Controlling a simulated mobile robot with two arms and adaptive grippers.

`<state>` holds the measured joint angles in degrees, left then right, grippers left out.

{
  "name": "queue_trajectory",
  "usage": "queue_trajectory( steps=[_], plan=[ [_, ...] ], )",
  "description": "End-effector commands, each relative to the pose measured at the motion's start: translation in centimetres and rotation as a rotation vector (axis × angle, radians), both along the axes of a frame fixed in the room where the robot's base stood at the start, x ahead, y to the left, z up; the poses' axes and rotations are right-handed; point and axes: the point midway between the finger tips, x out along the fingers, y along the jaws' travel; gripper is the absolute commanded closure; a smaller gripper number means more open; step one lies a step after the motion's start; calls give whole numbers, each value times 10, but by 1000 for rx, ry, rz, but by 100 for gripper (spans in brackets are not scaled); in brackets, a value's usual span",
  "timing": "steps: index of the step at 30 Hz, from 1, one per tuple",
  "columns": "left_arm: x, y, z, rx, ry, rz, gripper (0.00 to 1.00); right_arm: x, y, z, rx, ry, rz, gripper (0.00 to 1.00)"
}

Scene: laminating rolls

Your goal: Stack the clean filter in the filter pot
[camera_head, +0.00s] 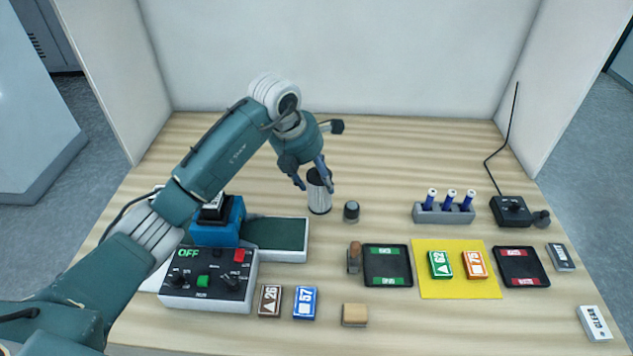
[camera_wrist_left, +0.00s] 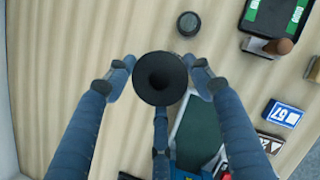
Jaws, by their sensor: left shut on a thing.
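A light, striped cylinder with a dark rim (camera_head: 319,196), which looks like the filter, is upright between the fingers of my left gripper (camera_head: 313,180). I cannot tell which thing is the filter pot. My right gripper is not in view.
A green-lined tray (camera_head: 300,254) and a control box (camera_head: 208,295) stand at the left. A black tray (camera_head: 388,281), a yellow mat (camera_head: 440,292) with two cards and a rack with blue vials (camera_head: 444,214) lie to the right. The table behind the filter is clear.

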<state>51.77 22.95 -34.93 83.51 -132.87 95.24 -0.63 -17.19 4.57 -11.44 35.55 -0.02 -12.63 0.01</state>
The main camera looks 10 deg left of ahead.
Motion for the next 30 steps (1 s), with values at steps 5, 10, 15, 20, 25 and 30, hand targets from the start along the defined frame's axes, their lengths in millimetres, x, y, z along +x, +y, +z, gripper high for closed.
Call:
queue_trajectory(
  steps=[5,10,15,20,25,30],
  plan=[
    [-1,0,-25,-1,4,1,82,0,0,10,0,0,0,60],
    [0,0,-28,-1,1,1,82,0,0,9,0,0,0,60],
    [0,0,-31,1,1,0,82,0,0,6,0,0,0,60],
    [0,0,-31,0,2,0,28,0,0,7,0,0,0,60],
    [0,0,-31,0,2,0,28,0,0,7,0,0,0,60],
    [0,0,-26,-1,2,1,28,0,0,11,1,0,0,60]
  ],
)
